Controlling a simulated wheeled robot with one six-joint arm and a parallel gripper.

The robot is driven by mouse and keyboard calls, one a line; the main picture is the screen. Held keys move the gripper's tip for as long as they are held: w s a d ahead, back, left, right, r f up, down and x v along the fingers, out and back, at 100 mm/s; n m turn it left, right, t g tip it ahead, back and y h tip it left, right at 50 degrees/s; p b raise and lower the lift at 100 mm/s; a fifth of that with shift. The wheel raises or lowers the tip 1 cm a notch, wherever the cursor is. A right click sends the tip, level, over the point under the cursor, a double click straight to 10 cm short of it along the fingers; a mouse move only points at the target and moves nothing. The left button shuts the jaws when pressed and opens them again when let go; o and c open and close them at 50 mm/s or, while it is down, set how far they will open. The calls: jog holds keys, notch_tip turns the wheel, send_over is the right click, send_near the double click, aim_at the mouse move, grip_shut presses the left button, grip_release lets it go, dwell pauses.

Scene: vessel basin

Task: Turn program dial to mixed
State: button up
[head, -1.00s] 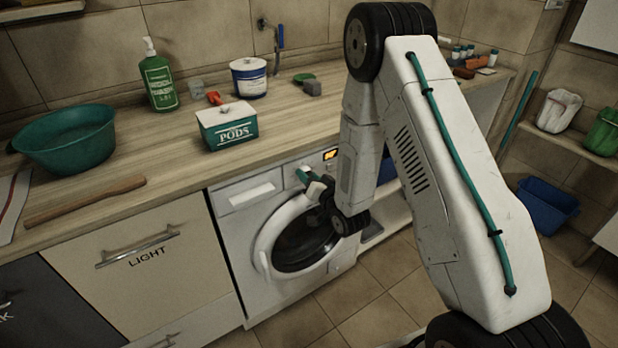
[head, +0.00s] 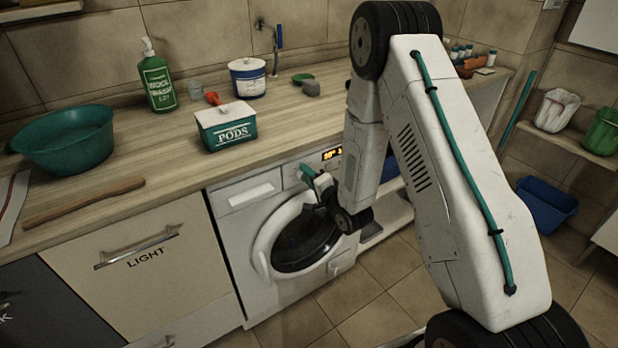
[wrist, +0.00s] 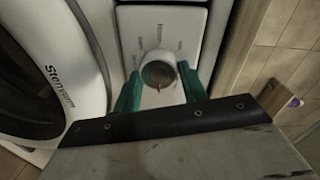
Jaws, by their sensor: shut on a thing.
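The program dial (wrist: 157,72) is a round knob with a red pointer mark on the white front panel of the washing machine (head: 232,232). Small labels stand around it in the wrist view; they are too small to read surely. My gripper (wrist: 160,85) has its teal fingers on either side of the dial and is shut on it. In the head view my gripper (head: 311,175) reaches the panel just left of the lit display (head: 331,154), and the dial is hidden behind it. The machine's round door (head: 304,240) is below.
A wooden counter (head: 130,205) runs above the machine, with a pods box (head: 228,128), a green bottle (head: 158,80) and a teal basin (head: 68,140) on it. A blue bin (head: 547,204) stands on the floor at right.

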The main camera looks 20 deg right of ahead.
jog(key=shift+d+m, duration=0.1)
jog(key=shift+m, duration=0.2)
jog(key=o, duration=1)
jog(key=v, duration=0.8)
